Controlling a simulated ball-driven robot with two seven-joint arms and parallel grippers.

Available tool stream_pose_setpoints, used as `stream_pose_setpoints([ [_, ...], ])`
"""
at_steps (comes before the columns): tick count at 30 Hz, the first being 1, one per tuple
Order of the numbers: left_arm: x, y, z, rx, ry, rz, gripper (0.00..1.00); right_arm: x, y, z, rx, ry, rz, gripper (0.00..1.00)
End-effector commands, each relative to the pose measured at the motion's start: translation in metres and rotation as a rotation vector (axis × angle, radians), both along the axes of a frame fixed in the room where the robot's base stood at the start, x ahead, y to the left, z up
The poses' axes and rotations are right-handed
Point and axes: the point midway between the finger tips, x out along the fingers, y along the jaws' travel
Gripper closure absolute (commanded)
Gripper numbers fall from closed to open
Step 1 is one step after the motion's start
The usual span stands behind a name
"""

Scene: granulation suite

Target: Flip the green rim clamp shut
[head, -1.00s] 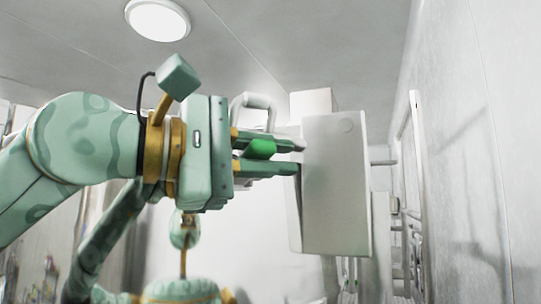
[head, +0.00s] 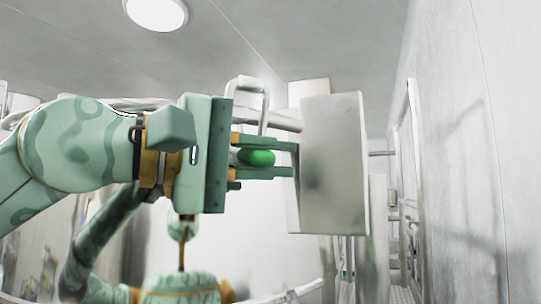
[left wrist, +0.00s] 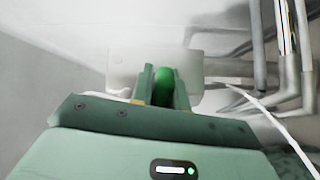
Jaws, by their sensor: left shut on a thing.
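The green rim clamp shows as a rounded green handle (head: 257,157) between the fingers of my left gripper (head: 290,160). The gripper is shut on it, with one finger above and one below in the head view. In the left wrist view the green handle (left wrist: 164,86) stands between the two fingers (left wrist: 163,77). The fingers hide part of it, and I cannot make out the rest of the clamp or whether it is closed. My right gripper is not in view.
A pale box (head: 335,165) stands right by the left fingertips; I cannot tell whether they touch. A pale looped bar (head: 265,100) rises behind the gripper. A white wall (head: 470,150) with rails closes the right side. Pipes (left wrist: 288,75) stand right in the wrist view.

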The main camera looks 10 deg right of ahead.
Motion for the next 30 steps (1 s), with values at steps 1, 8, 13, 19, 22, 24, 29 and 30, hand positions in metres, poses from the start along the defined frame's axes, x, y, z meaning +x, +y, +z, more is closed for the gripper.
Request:
stream_pose_setpoints([
  [1,0.000,-0.001,-0.002,0.005,0.003,-0.002,1.00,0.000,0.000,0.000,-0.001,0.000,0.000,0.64],
  [8,0.000,-0.001,-0.002,0.005,0.004,-0.002,1.00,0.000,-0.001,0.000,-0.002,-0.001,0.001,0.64],
  [13,0.000,-0.001,-0.002,0.004,0.004,-0.002,0.62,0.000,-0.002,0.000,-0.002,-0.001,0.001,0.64],
  [19,0.000,0.000,-0.001,0.003,0.003,-0.001,0.62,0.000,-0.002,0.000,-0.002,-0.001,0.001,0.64],
  [22,-0.001,0.004,-0.002,0.002,0.001,0.000,0.62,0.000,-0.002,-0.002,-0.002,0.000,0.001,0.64],
  [24,-0.002,0.011,-0.002,0.001,0.001,0.001,0.62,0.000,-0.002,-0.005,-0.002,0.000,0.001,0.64],
  [29,-0.010,0.046,-0.004,0.000,0.001,0.004,0.62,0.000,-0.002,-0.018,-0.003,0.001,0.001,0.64],
  [30,-0.013,0.057,-0.005,0.000,0.001,0.004,0.62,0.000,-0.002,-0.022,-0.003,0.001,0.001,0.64],
])
